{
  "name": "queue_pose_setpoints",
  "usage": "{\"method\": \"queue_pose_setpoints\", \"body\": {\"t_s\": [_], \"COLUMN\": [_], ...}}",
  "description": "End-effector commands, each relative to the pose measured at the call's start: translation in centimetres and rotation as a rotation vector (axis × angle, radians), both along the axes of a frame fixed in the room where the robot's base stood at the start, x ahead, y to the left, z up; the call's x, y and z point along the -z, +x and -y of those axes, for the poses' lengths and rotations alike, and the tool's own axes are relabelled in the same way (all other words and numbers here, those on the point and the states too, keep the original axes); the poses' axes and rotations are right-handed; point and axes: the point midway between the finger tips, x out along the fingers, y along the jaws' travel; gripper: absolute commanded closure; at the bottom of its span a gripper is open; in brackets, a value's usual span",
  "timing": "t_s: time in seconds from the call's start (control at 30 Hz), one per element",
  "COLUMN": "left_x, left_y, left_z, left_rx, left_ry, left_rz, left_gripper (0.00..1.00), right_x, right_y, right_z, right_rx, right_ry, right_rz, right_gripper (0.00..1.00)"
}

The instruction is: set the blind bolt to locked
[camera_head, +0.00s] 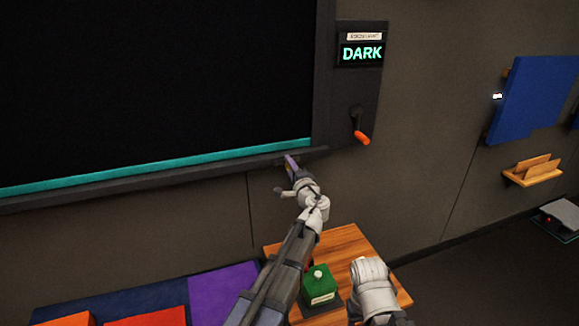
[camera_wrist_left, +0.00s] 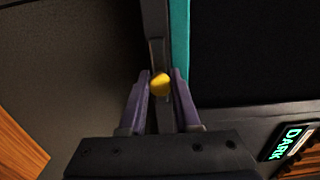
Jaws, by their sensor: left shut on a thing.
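The blind is a large black panel (camera_head: 150,90) with a teal strip (camera_head: 160,165) along its lower edge, above a dark sill rail (camera_head: 140,184). A small yellow knob (camera_wrist_left: 160,85), which looks like the blind bolt's, shows in the left wrist view at the rail. My left gripper (camera_head: 290,160) is at the rail, near its right end. In the left wrist view its purple fingers (camera_wrist_left: 160,92) are shut on the yellow knob. The head view does not show the knob. Part of my right arm shows at the lower right, but its gripper does not.
A lit sign reading DARK (camera_head: 362,53) sits above an orange-tipped crank (camera_head: 362,137), right of the blind. Below is a wooden surface (camera_head: 345,242) with a green box (camera_head: 320,285). A blue panel (camera_head: 535,90) and wooden holder (camera_head: 533,172) are at the right.

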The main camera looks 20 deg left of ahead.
Motion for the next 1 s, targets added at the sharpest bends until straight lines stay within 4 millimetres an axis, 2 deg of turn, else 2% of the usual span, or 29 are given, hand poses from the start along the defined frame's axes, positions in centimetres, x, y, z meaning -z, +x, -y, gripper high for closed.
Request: {"method": "queue_pose_setpoints", "body": {"t_s": [0.47, 0.57, 0.8, 1.0], "left_x": [0.0, 0.0, 0.0, 0.1], "left_y": [-0.1, -0.5, -2.6, -2.6], "left_z": [0.0, -0.5, -3.5, -3.8], "left_rx": [0.000, 0.000, -0.002, -0.002], "left_ry": [-0.001, -0.001, -0.001, -0.002], "left_rz": [0.000, 0.000, 0.000, 0.000], "left_gripper": [1.00, 1.00, 1.00, 1.00], "right_x": [0.0, 0.0, 0.0, 0.0], "right_y": [0.0, 0.0, 0.0, 0.0], "right_z": [0.0, 0.0, 0.0, 0.0], "right_rx": [0.000, 0.000, 0.000, 0.000], "right_ry": [0.000, 0.000, 0.000, 0.000], "right_rz": [0.000, 0.000, 0.000, 0.000], "right_gripper": [0.41, 0.41, 0.41, 0.41]}}
